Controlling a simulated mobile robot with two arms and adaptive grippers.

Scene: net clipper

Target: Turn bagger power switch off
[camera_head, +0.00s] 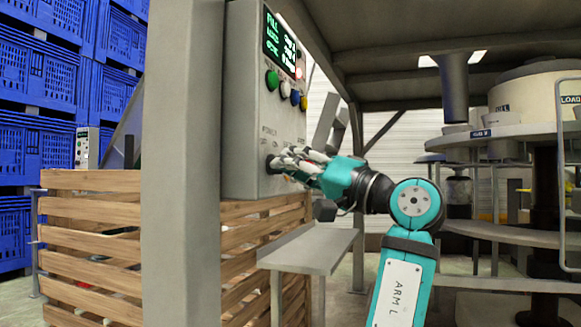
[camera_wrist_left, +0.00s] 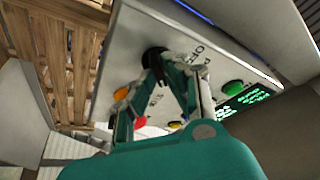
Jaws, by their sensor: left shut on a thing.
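The grey control box (camera_head: 240,120) is mounted beside a grey post, with a lit green display at its top. The power switch is a black round knob (camera_head: 270,163) low on the box's front; it also shows in the left wrist view (camera_wrist_left: 152,56), with lettering beside it. My left gripper (camera_head: 279,161) is at the knob, and its fingers (camera_wrist_left: 158,62) are shut on it. The fingers partly cover the knob, so I cannot tell which way it is turned. My right gripper is in neither view.
A green button (camera_head: 271,80) and other coloured buttons sit above the switch. A grey post (camera_head: 183,150) stands left of the box. A wooden slatted crate (camera_head: 95,225) and a grey shelf (camera_head: 310,248) are below. Blue crates (camera_head: 40,70) are stacked behind.

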